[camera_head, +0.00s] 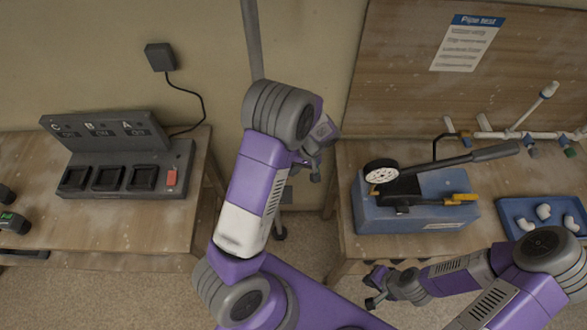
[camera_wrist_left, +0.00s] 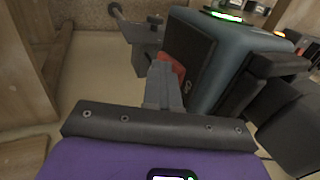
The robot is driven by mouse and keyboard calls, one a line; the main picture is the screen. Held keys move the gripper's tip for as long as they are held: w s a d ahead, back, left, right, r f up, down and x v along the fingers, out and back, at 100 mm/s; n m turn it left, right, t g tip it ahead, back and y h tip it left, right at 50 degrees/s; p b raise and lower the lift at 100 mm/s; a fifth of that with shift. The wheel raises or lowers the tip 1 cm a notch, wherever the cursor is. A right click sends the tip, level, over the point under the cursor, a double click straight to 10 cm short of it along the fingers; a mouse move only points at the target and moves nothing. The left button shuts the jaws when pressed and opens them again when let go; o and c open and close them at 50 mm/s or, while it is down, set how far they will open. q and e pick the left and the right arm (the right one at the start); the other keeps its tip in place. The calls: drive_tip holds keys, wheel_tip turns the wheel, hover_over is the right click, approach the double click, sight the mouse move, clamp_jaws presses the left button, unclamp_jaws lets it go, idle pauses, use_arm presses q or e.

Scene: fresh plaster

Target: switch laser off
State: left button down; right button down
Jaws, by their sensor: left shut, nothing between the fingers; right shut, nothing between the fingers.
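In the left wrist view, the laser looks like a teal-grey box (camera_wrist_left: 232,50) with dark end faces and a green light on top. A red part (camera_wrist_left: 173,68), perhaps its switch, shows on the side facing my gripper. My left gripper (camera_wrist_left: 163,72) is shut and empty, its fingertips right in front of the red part; I cannot tell whether they touch. In the head view my left gripper (camera_head: 315,172) is beside the upright pole (camera_head: 252,40), and the laser is hidden behind my left arm. My right gripper (camera_head: 370,290) is shut and empty, low at the right workbench.
The left bench (camera_head: 130,235) carries a charger dock (camera_head: 125,160) with empty bays. The right bench (camera_head: 350,158) carries a blue test pump (camera_head: 415,205) with a gauge and a blue tray (camera_head: 510,212) of white fittings. A gap separates the benches.

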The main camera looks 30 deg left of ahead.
use_arm(q)
drive_tip(key=w+d+v, duration=0.1)
drive_tip(key=v, duration=1.1)
drive_tip(key=shift+d+f, duration=0.3)
drive_tip(key=shift+d, duration=0.05)
drive_tip(key=shift+w, duration=0.1)
drive_tip(key=f+h+b, duration=0.1)
drive_tip(key=b, duration=0.4)
drive_tip(key=shift+w+a+t, duration=0.1)
drive_tip(key=shift+w+t, duration=0.2)
drive_tip(key=shift+w, duration=0.1)
